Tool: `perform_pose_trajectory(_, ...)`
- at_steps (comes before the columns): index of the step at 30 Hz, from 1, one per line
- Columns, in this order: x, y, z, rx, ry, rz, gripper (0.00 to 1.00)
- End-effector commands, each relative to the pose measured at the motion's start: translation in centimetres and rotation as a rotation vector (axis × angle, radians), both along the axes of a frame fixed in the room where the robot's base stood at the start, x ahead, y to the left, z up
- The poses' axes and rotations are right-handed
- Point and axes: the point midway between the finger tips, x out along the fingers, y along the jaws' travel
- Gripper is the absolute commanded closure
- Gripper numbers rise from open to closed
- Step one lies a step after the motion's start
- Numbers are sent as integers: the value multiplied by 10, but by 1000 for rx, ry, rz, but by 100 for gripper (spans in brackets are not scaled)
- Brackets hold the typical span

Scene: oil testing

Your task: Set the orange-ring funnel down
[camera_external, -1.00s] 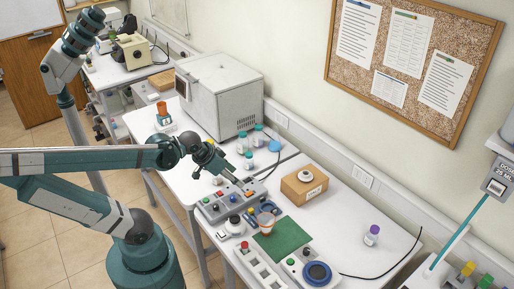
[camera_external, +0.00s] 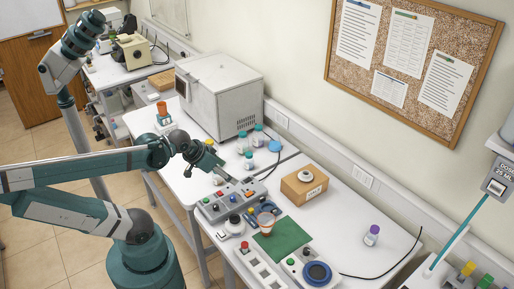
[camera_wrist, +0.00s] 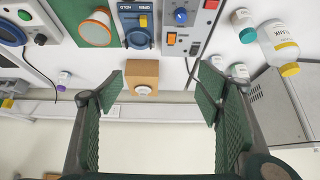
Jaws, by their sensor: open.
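The orange-ring funnel (camera_external: 266,220) stands at the edge of the green mat (camera_external: 288,240), next to the grey control box. In the wrist view the funnel's wide mouth with its orange ring (camera_wrist: 95,28) shows at the top left, over the green mat (camera_wrist: 70,12). My gripper (camera_external: 215,173) is open and empty, above the bench and up and left of the funnel, apart from it. In the wrist view the two green fingers of my gripper (camera_wrist: 160,90) are spread with nothing between their pads.
A grey control box (camera_external: 222,207) with knobs stands left of the funnel. A cardboard box (camera_external: 304,187) sits behind it. A white oven (camera_external: 222,98) and several bottles (camera_external: 250,145) stand farther back. A purple-capped bottle (camera_external: 371,236) stands on clear bench at right.

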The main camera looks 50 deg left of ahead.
Motion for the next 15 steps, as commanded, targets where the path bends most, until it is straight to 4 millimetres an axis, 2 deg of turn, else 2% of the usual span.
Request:
perform_pose_trajectory(8, 1, -1, -3, -17, 8, 13, 35)
perform_pose_trajectory(15, 7, -9, -18, -118, 56, 88, 35)
